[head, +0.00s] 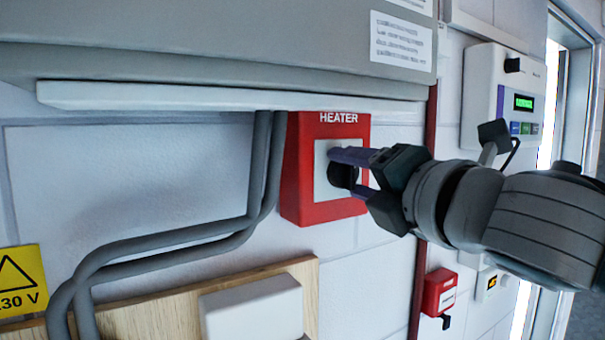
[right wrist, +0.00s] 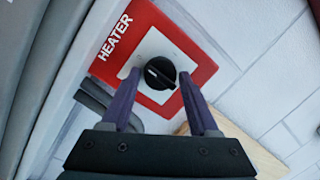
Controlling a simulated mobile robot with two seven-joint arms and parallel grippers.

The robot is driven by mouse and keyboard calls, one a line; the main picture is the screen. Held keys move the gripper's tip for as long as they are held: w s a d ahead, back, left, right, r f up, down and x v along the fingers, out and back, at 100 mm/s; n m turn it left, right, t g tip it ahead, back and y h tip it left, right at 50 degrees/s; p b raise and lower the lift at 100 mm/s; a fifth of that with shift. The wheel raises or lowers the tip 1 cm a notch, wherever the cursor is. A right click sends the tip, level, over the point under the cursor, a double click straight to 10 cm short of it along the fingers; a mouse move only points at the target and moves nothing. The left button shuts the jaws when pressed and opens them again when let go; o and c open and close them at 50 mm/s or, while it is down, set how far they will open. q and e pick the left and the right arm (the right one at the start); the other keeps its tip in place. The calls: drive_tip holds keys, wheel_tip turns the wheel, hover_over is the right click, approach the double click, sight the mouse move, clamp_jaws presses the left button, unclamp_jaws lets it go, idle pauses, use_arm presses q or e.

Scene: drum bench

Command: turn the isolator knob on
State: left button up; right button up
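The isolator knob (head: 343,175) is black and round, on the white plate of a red box (head: 304,181) marked HEATER. It also shows in the right wrist view (right wrist: 160,73), with a pale line across its grip bar. My right gripper (head: 348,173) reaches in from the right at the knob. In the right wrist view its two purple fingers (right wrist: 158,92) are apart, one on each side of the knob. Gaps show between the fingers and the knob there, so I cannot see contact. My left gripper is in neither view.
A grey cabinet (head: 220,40) overhangs the box. Grey conduits (head: 180,236) run down beside it to the left. A wooden board (head: 310,285) with a white box (head: 253,309) is below. A panel with a green display (head: 482,95) and a smaller red box (head: 438,291) are to the right.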

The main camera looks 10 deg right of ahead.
clamp_jaws()
drive_tip(key=shift+m, duration=0.4)
drive_tip(key=m, duration=0.3)
drive_tip(key=shift+r+m+g, duration=0.1)
drive_tip(key=shift+m+g, duration=0.2)
drive_tip(key=shift+g, duration=0.1)
drive_tip(key=m, duration=0.4)
drive_tip(key=shift+d+r+y, duration=0.1)
drive_tip(key=shift+y, duration=0.2)
drive_tip(key=m+g+y, duration=0.1)
drive_tip(key=m, duration=0.4)
drive_tip(key=shift+d+m, duration=0.1)
drive_tip(key=shift+m, duration=0.2)
drive_tip(key=shift+m+g+y, duration=0.3)
drive_tip(key=shift+m, duration=0.8)
drive_tip(key=shift+d, duration=0.1)
drive_tip(key=shift+m, duration=0.3)
